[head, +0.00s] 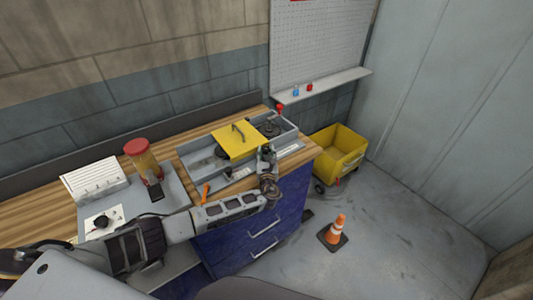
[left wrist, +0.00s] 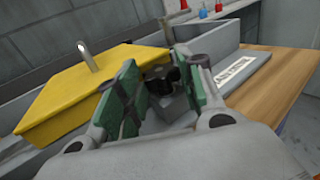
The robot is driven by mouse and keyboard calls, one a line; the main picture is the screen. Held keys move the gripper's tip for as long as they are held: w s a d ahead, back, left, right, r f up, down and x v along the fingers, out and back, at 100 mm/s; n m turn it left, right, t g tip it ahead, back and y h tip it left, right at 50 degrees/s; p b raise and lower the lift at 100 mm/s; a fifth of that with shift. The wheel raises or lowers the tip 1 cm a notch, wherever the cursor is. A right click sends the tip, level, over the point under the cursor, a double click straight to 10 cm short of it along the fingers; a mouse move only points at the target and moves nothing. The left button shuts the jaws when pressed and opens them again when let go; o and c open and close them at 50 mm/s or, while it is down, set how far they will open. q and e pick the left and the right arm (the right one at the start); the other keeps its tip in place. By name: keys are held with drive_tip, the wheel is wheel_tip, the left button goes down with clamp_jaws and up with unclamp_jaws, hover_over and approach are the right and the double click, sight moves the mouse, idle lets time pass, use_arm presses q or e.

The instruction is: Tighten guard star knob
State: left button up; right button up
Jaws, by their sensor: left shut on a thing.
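The black star knob (left wrist: 160,78) sits on a grey block, between the green-padded fingers of my left gripper (left wrist: 158,88) in the left wrist view. The left gripper is shut on the knob; in the head view it (head: 266,158) reaches the front of the grey machine, beside the yellow guard (head: 236,138). The yellow guard (left wrist: 75,98) lies left of the fingers in the wrist view and has a metal handle on top. In the head view the knob is too small and covered to make out. My right gripper is not in view.
The grey machine tray (head: 195,160) stands on a wooden bench over blue drawers (head: 255,235). A red-lidded jar (head: 143,160) and an orange-handled tool (head: 205,191) are to the left. A yellow bin (head: 342,150) and an orange cone (head: 337,231) stand on the floor at right.

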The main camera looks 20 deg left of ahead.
use_arm(q)
drive_tip(key=shift+r, duration=0.1)
drive_tip(key=o, duration=1)
drive_tip(key=v, duration=1.2)
